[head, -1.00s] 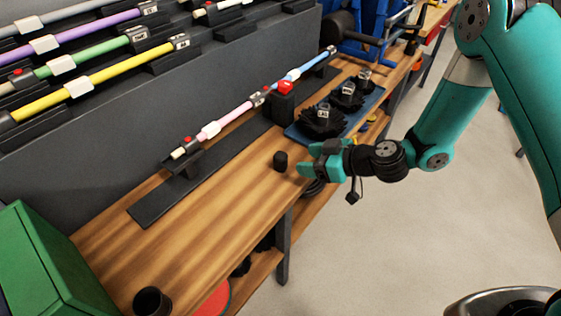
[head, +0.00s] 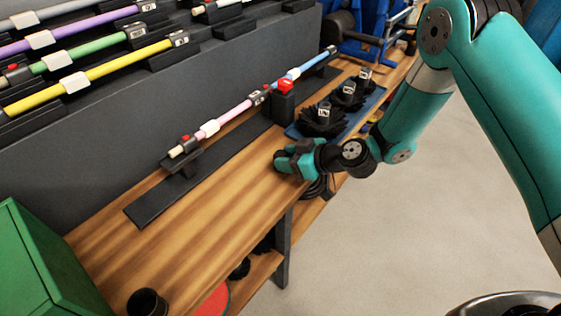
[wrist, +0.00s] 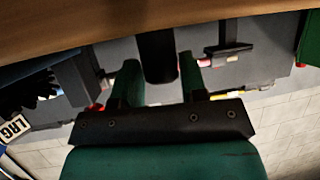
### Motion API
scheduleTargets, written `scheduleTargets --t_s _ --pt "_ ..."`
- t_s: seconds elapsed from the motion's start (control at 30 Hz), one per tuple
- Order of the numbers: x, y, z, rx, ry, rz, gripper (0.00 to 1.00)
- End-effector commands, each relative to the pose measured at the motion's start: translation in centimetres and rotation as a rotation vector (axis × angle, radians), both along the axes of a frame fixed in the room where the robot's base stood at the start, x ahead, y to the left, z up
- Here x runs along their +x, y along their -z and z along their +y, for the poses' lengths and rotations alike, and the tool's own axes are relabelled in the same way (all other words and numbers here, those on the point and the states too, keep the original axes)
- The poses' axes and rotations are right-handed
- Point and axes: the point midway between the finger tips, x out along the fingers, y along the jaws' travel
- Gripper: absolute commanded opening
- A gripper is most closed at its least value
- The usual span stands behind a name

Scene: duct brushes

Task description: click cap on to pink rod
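The black cap (wrist: 157,57) is a small dark cylinder standing on the wooden bench, between my fingers in the wrist view. My gripper (head: 281,160) is low at the bench's front edge, around the cap; in the wrist view its green fingers (wrist: 158,82) are apart, with a slight gap showing on the left. In the head view my fingers mostly hide the cap. The pink rod (head: 231,115) lies along a dark rail, with a white collar, a red button and a pale bare end at the left. A blue rod (head: 307,67) lies beyond it.
The dark rail (head: 151,210) runs behind the cap. Several black brushes (head: 322,121) stand on a blue mat to the right. A black cup (head: 147,303) and a green box (head: 40,265) are at the near left. The bench between is clear.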

Motion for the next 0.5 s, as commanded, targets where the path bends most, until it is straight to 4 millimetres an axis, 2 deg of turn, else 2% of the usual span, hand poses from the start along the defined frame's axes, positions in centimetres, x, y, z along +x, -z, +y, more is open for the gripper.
scheduleTargets --t_s 0.03,0.13,0.17,0.5 --pt "-0.01 0.00 -0.01 0.000 0.000 0.000 0.27" --pt "-0.01 0.00 -0.02 0.000 0.000 0.000 0.04" --pt "-0.01 0.00 -0.02 0.000 0.000 0.000 0.01" --pt "0.00 -0.52 -0.03 0.000 0.000 0.000 0.01"
